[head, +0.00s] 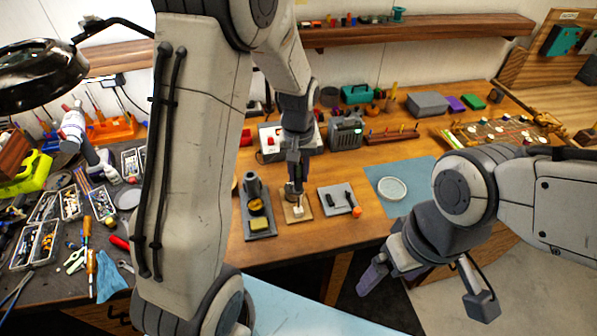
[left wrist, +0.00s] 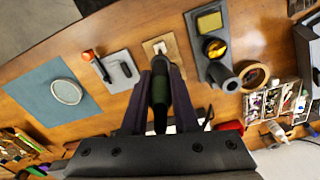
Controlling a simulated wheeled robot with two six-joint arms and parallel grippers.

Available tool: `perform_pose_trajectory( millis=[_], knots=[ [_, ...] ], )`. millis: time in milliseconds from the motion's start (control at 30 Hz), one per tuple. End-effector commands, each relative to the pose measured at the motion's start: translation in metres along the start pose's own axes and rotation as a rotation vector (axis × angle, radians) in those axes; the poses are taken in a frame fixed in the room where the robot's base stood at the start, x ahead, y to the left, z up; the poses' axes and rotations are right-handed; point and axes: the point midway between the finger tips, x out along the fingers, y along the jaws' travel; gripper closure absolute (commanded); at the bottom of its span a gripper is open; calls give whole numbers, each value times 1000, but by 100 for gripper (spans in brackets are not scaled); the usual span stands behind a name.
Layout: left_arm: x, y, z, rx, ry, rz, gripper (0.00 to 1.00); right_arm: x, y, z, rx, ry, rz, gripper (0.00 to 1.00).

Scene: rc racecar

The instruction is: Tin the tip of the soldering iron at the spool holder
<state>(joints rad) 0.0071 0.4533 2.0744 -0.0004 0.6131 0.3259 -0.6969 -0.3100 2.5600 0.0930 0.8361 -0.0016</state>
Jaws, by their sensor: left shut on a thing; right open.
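My left gripper (head: 296,170) is shut on the soldering iron, whose dark green handle (left wrist: 160,90) shows between the fingers in the left wrist view. The iron points down over a small wooden base (head: 291,219) with a pale piece on it, perhaps the spool holder. This base also shows in the left wrist view (left wrist: 149,48). The iron's tip is hard to make out, so I cannot tell whether it touches. My right gripper (head: 426,288) is open and empty in front of the table's edge.
A dark iron stand (head: 262,235) with brass wool and a yellow sponge is left of the wooden base. A grey plate (head: 328,204) with a black, orange-ended tool is right of it. A blue mat (head: 390,208) with a white dish lies further right. Tools crowd the left bench.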

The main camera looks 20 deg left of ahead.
Motion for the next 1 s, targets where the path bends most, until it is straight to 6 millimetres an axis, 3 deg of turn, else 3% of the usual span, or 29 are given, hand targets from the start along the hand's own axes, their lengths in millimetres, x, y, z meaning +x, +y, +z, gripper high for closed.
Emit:
perform_pose_trajectory(
  millis=[467,1000],
  knots=[
    [-3,0,0,0,-1,0,100,-3,0,0,0,0,0,9],
    [-47,0,0,0,0,0,100,-42,-3,-2,0,0,0,9]
  ],
)
